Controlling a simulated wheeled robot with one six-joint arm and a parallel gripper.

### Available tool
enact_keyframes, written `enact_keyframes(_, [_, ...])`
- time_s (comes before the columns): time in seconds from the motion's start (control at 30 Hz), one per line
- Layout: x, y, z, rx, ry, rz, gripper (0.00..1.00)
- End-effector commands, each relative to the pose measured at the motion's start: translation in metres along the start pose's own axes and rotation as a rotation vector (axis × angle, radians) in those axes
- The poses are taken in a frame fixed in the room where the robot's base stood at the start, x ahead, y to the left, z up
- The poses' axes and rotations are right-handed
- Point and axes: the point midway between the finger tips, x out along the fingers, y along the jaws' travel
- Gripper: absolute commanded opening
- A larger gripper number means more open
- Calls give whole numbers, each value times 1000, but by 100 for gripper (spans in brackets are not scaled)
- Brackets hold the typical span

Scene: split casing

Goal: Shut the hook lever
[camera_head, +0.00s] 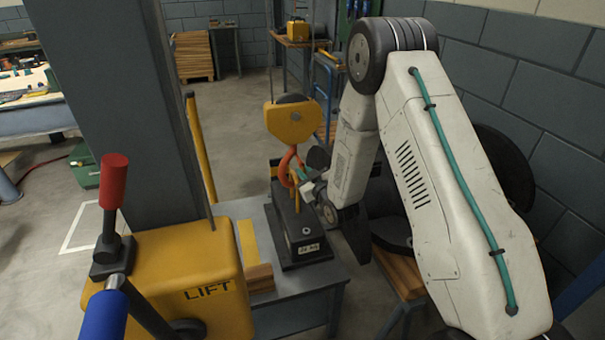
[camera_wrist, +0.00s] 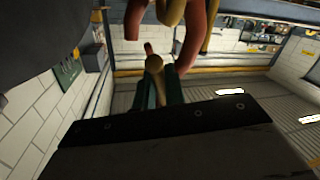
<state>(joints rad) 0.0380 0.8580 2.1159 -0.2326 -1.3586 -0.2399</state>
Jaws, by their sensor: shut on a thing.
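The red-orange hook (camera_head: 287,168) hangs under a yellow hook block (camera_head: 294,121) in the head view. In the wrist view the hook (camera_wrist: 192,42) curves down at the top of the picture. My gripper (camera_head: 304,178) is at the right side of the hook. In the wrist view my gripper's teal fingers (camera_wrist: 160,88) are shut on a tan, round-ended piece (camera_wrist: 154,64), which looks like the hook lever. The piece stands just below and left of the hook's curve. The head view is too small to show how the lever sits on the hook.
A dark casing (camera_head: 302,232) stands on a grey bench (camera_head: 290,311) below the hook. A yellow LIFT box (camera_head: 190,275) with a red-handled lever (camera_head: 113,180) stands left, beside a grey column (camera_head: 125,95). A wooden stool (camera_head: 400,278) is at the right.

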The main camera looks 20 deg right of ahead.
Motion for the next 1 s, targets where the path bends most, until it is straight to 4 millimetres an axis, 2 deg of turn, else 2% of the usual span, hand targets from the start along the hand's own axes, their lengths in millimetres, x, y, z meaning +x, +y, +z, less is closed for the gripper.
enact_keyframes(0.4, [-2,7,-1,-216,-42,-2,0])
enact_keyframes(0.97, [-2,9,-2,-257,-50,-2,0])
enact_keyframes(1.0, [-2,9,-2,-257,-50,-2,17])
